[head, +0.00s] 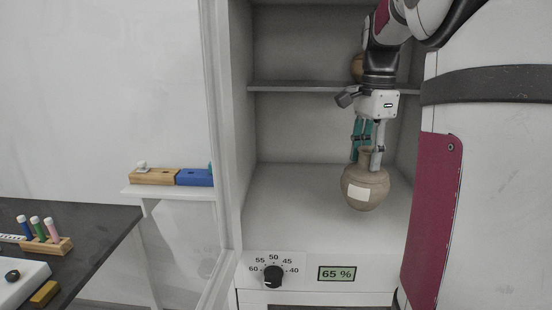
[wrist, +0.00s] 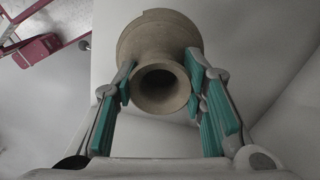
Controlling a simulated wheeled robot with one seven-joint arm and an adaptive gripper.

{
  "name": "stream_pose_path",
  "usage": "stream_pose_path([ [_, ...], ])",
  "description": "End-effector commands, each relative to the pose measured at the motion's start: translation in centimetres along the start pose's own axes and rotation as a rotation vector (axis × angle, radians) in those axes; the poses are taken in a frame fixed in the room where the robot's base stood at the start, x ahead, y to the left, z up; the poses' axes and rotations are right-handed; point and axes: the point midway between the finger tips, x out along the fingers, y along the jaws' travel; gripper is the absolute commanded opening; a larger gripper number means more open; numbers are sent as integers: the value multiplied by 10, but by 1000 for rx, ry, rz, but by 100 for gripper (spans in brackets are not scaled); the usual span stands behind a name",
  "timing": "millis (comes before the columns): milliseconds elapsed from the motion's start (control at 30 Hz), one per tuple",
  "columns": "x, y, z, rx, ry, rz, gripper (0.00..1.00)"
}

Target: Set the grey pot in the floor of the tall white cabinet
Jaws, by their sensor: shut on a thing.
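The grey pot (head: 366,186), grey-brown with a round body, a narrow neck and a white label, hangs upright from my gripper (head: 369,148). The green-padded fingers are shut on its neck. In the wrist view I look down on the mouth of the pot (wrist: 160,90), with my gripper's fingers (wrist: 158,78) on either side. The pot is inside the tall white cabinet (head: 241,120), over the right part of its pale floor (head: 290,205). I cannot tell whether its base touches the floor.
A grey shelf (head: 300,87) crosses the cabinet above, with a brown pot (head: 357,67) partly hidden by my arm. The left floor is clear. Below the front edge are a dial (head: 273,276) and a display reading 65 % (head: 337,273). A dark table (head: 85,240) stands left.

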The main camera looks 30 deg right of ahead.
Motion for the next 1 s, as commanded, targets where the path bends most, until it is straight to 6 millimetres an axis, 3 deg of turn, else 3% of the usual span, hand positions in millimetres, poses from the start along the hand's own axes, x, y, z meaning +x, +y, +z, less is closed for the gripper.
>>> stream_pose_path([
  [200, 0, -22, -8, 1, 0, 1, 0],
  [333, 6, -24, -8, 1, 0, 1, 0],
  [567, 34, -23, -7, 1, 0, 1, 0],
  [967, 38, -23, -7, 0, 0, 0, 0],
  [1000, 38, -23, -7, 0, 0, 1, 47],
])
